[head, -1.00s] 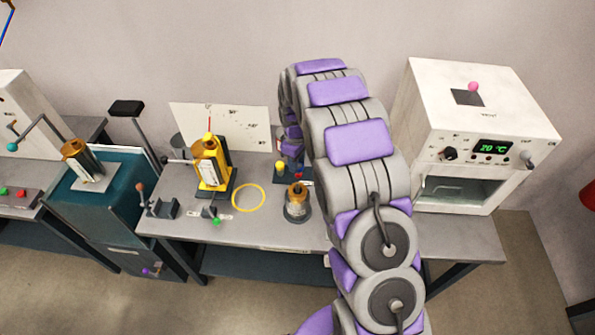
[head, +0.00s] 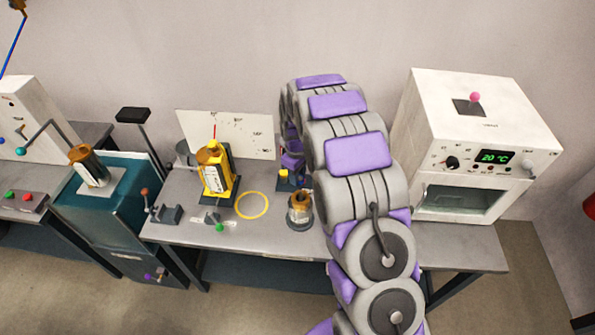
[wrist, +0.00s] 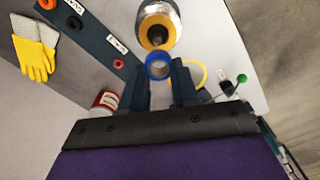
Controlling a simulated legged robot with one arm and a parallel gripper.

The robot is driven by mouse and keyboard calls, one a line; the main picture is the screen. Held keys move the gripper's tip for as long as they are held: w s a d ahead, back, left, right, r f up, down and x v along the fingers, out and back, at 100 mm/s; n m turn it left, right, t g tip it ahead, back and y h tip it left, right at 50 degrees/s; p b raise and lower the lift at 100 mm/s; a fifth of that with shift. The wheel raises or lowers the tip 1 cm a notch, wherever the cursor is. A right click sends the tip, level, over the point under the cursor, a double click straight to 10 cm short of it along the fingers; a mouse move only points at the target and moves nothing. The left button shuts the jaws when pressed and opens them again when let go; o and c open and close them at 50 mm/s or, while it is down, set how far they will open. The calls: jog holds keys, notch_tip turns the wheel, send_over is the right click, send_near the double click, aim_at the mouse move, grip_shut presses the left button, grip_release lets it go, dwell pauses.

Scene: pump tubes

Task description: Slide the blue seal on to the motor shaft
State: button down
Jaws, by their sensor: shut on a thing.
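The blue seal (wrist: 158,66) is a small ring held between the fingertips of my gripper (wrist: 160,80) in the wrist view. Just beyond it is the motor (wrist: 170,17), a silvery body with an orange face and a dark shaft (wrist: 157,37) at its centre. The seal appears close to the shaft's end, but I cannot tell whether the shaft has entered it. In the head view the motor (head: 300,212) seems to be the grey and brown unit on the bench beside my arm. The seal cannot be made out there.
A red-and-white can (wrist: 104,102) stands near my gripper. A yellow ring (head: 252,205) and a yellow-bodied unit (head: 216,170) are on the bench. A white oven (head: 480,140) stands right.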

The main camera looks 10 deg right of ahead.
jog(key=shift+d+f, duration=0.15)
jog(key=shift+f, duration=0.75)
jog(key=shift+d+f, duration=0.15)
jog(key=shift+f, duration=0.7)
jog(key=shift+a+f, duration=0.1)
jog(key=shift+f, duration=0.05)
jog(key=shift+s, duration=0.1)
jog(key=shift+f, duration=1.25)
dwell(0.5)
jog(key=c, duration=0.8)
grip_release()
jog(key=shift+r+p, duration=0.5)
jog(key=shift+r, duration=8.1)
